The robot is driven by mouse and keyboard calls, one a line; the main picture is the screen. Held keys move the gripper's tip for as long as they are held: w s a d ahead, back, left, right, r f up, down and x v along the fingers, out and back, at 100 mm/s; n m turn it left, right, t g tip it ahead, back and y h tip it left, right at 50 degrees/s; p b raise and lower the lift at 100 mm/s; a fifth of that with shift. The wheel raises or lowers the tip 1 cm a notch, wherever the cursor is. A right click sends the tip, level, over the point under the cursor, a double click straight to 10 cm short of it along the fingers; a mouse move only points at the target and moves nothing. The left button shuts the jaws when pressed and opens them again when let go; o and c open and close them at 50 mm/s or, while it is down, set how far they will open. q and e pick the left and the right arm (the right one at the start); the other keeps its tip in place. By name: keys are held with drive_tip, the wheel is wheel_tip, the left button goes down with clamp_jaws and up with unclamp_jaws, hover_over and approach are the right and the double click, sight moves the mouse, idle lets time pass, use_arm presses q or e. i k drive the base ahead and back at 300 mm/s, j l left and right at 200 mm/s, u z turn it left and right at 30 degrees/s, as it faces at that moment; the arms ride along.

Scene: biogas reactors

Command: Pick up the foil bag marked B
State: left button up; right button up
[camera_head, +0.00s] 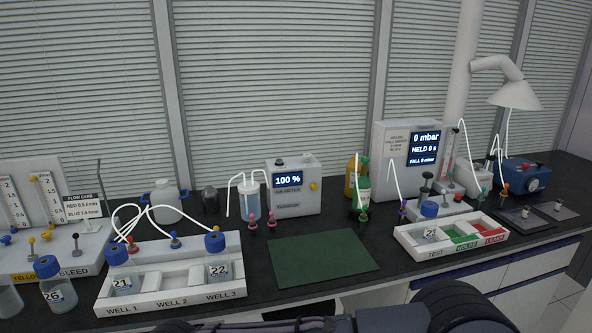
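I cannot make out a letter B on anything in view. At the far right of the bench lie two small flat grey pieces with dark knobs, one nearer (527,223) and one farther (563,212). They may be foil bags, but they are too small to tell, and no marking on them is readable. Neither gripper shows; only dark parts of my own body are at the bottom edge.
A white rack (172,303) holds bottles 21 (123,284) and 22 (219,268). A green mat (324,258) lies bare mid-bench. A TEST/HOLDS/LEAKS tray (416,248) holds a bottle. Behind stand a 100 % meter (297,195), a pressure box (393,150) and a blue device (528,178).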

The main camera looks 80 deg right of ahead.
sight(523, 217)
drive_tip(key=k+z, duration=0.15)
drive_tip(key=z, duration=0.25)
drive_tip(key=k+l+z, duration=0.15)
drive_tip(key=z, duration=0.3)
drive_tip(key=k+l+z, duration=0.15)
drive_tip(key=z, duration=0.25)
drive_tip(key=k+l+z, duration=0.15)
drive_tip(key=z, duration=0.25)
drive_tip(key=l+z, duration=0.25)
drive_tip(key=z, duration=0.2)
drive_tip(key=k+l+z, duration=0.2)
drive_tip(key=l+z, duration=0.2)
drive_tip(key=l, duration=1.2)
drive_tip(key=l+z, duration=0.4)
drive_tip(key=l, duration=2.05)
